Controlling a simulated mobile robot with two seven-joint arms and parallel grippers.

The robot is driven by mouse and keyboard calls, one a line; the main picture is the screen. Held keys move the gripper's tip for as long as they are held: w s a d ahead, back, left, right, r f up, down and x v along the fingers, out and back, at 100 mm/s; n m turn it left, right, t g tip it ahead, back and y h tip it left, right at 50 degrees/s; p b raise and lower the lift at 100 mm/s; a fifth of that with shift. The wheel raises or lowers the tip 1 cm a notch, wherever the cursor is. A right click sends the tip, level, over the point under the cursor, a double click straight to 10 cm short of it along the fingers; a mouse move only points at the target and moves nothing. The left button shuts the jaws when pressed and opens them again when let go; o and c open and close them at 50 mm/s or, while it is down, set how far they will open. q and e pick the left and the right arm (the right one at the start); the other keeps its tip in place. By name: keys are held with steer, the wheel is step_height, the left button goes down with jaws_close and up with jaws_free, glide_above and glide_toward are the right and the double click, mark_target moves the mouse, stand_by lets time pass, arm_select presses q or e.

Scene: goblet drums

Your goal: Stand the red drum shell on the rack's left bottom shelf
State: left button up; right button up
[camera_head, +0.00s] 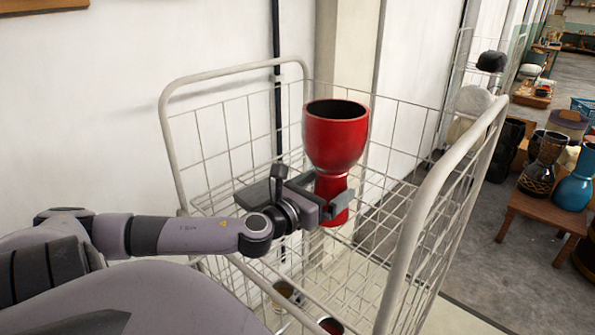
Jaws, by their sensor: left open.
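The red drum shell (336,142) is upright, with its wide, dark open mouth up and its narrow stem down, inside the white wire rack (440,185). My left gripper (336,203) reaches in from the left at the stem's height. Its jaws are open, with the fingers beside the lower stem; whether they touch it is not clear. The drum's foot is over a wire shelf (372,228), and I cannot tell for sure whether it rests there. My right gripper is not in view.
Lower in the rack, the tops of a pale drum (284,290) and a red-mouthed one (331,325) show. The rack's tubular rails rise on both sides. To the right, a wooden table (535,213) holds several drums, including a blue one (574,185). A white wall stands behind.

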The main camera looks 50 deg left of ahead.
arm_select(q)
steer(key=shift+s+d, duration=0.2)
steer(key=shift+s, duration=0.85)
steer(key=shift+s+d, duration=0.15)
steer(key=shift+s, duration=0.9)
steer(key=shift+s+d+p, duration=0.15)
steer(key=shift+s+p, duration=0.25)
steer(key=shift+s, duration=1)
steer(key=shift+s+d+p, duration=0.15)
steer(key=shift+s+p, duration=0.25)
steer(key=shift+s, duration=1.15)
